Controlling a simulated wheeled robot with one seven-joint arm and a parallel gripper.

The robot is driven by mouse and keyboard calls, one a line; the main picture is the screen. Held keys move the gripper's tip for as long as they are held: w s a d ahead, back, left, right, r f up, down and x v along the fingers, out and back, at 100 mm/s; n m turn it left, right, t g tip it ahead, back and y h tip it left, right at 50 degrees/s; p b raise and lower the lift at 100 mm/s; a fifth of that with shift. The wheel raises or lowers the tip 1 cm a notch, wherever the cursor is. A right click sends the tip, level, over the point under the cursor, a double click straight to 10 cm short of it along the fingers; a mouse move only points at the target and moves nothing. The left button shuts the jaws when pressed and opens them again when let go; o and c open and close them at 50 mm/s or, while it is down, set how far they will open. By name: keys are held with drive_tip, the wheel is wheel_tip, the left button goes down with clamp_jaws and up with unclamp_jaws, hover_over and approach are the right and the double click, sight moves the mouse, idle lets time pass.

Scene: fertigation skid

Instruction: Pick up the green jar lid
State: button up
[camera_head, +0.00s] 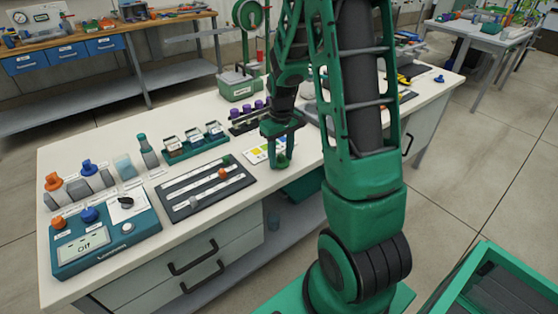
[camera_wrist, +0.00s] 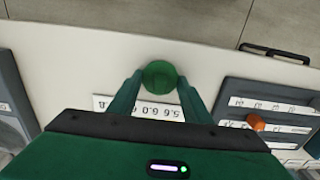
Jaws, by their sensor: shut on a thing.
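The green jar lid (camera_wrist: 160,75) is a round green disc between my fingertips in the wrist view. My gripper (camera_wrist: 160,88) is shut on it, with a finger on each side. In the head view my gripper (camera_head: 281,160) points down over the front part of the white bench, by the colour chart card. The lid is hard to make out there against my green fingers. I cannot tell how far the lid is above the bench top.
A teal control box (camera_head: 104,236) stands at the front left. Small sample holders (camera_head: 195,143) and purple-capped vials (camera_head: 247,113) stand behind. A printed card (camera_head: 262,152) lies by my gripper.

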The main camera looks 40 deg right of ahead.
sight(281, 154)
drive_tip(key=shift+r, duration=0.1)
drive_tip(key=shift+r, duration=0.55)
wheel_tip(281, 154, up, 3)
drive_tip(key=shift+f, duration=0.1)
drive_tip(key=s+a+r, duration=0.2)
drive_tip(key=a+r, duration=0.6)
drive_tip(key=a, duration=0.3)
drive_tip(key=shift+s+a+r, duration=0.2)
drive_tip(key=shift+s+r, duration=0.15)
